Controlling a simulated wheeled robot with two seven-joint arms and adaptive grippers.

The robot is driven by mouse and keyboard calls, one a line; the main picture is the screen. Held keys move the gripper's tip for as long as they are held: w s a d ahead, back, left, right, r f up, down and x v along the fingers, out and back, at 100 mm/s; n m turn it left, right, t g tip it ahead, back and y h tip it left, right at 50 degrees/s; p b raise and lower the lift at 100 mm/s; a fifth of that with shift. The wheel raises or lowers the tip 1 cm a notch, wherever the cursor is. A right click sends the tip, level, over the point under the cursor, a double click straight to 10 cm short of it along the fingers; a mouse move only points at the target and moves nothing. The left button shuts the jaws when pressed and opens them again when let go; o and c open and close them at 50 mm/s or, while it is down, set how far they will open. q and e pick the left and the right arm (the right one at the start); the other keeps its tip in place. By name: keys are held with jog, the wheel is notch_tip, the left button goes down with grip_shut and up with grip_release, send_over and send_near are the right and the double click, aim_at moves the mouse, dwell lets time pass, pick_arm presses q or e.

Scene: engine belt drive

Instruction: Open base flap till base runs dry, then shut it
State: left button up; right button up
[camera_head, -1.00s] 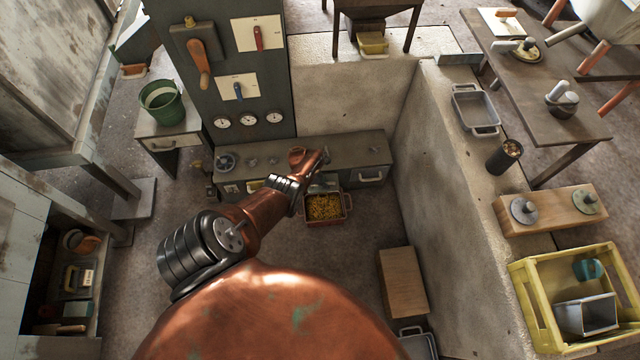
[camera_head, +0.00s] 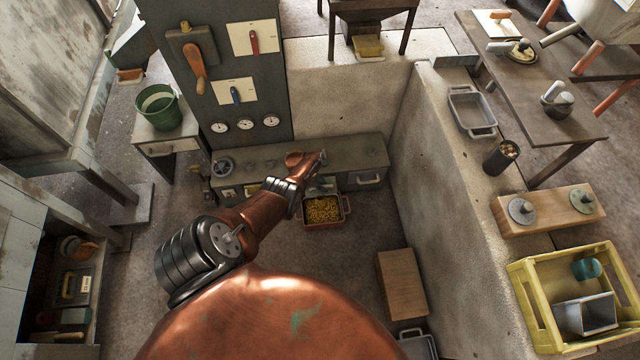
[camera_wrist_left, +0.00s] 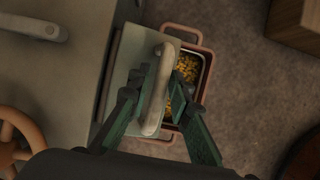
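The flap (camera_wrist_left: 135,60) is a pale plate on the front of the low grey bench (camera_head: 355,155), with a beige bar handle (camera_wrist_left: 160,65). In the left wrist view my left gripper (camera_wrist_left: 158,92) has its green fingers on both sides of this handle, closed against it. In the head view the left gripper (camera_head: 321,160) is small, at the bench front. A reddish box (camera_head: 345,210) with two handles stands on the floor below the flap and holds yellow-orange bits (camera_head: 323,210). The flap covers part of the box in the wrist view. Whether bits are still falling cannot be told.
A wooden block (camera_head: 402,284) lies on the floor to the right, near the concrete wall (camera_head: 450,190). A tan handwheel (camera_wrist_left: 12,150) shows beside the gripper in the wrist view. A control panel with levers (camera_head: 195,70) rises behind.

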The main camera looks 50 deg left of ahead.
pick_arm(q)
jog(key=shift+w+d+r, duration=0.2)
jog(key=shift+r, duration=0.3)
jog(key=shift+s+a+r, duration=0.2)
jog(key=shift+s+r, duration=0.2)
jog(key=shift+r, duration=0.1)
jog(key=v, duration=1)
jog(key=shift+a, duration=0.2)
jog(key=shift+s+f, duration=0.1)
jog(key=shift+f, duration=0.05)
jog(key=shift+c, duration=0.3)
